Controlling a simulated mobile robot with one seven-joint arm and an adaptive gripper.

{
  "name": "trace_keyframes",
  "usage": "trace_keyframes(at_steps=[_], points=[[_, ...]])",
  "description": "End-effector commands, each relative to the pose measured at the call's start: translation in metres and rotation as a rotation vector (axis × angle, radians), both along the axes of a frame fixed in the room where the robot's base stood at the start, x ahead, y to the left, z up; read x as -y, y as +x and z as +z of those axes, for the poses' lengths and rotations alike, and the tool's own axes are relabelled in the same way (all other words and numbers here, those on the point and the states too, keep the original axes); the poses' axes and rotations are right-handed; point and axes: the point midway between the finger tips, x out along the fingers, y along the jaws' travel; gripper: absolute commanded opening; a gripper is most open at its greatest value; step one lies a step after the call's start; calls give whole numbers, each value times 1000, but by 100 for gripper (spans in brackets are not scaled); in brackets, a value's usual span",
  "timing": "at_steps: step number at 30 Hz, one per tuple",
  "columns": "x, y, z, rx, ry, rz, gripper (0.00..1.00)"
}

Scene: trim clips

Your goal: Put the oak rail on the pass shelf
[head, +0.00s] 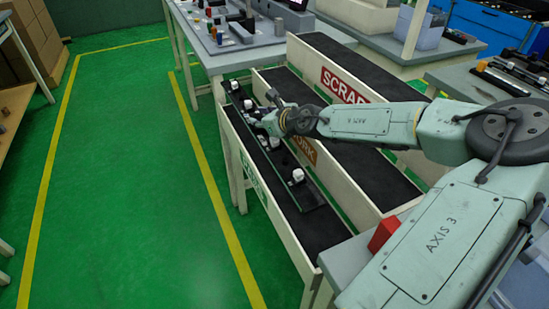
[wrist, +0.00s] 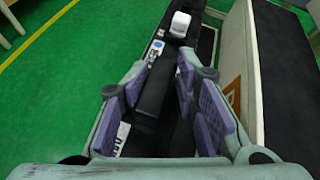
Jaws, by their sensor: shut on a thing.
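A long dark rail (head: 312,194) with several white clips lies lengthwise over the left black-lined shelf (head: 325,232), whose green sign (head: 254,180) is mostly unreadable at this angle. I cannot tell whether the rail touches the shelf floor. My gripper (head: 268,122) is shut on the rail near its middle, reaching in from the right. In the wrist view the purple-padded fingers of my gripper (wrist: 160,92) stand on both sides of the dark rail (wrist: 155,88). A white clip (wrist: 180,24) sits on the rail beyond them. A partly hidden white label (wrist: 122,138) shows near the fingers.
A middle shelf has a brown sign (head: 303,147) ending in "ORK". The right shelf has a red "SCRAP" sign (head: 344,86). Both look empty where visible. A grey table (head: 215,55) with small parts stands behind. Green floor (head: 125,190) at left is clear.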

Motion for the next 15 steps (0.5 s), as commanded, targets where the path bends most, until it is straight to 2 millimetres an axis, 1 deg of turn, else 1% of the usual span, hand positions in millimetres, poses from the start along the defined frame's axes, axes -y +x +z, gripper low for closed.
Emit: trace_keyframes(at_steps=[7, 15], points=[[-1, 0, -43, -2, 3, -1, 0], [0, 0, -73, -1, 2, 0, 0]])
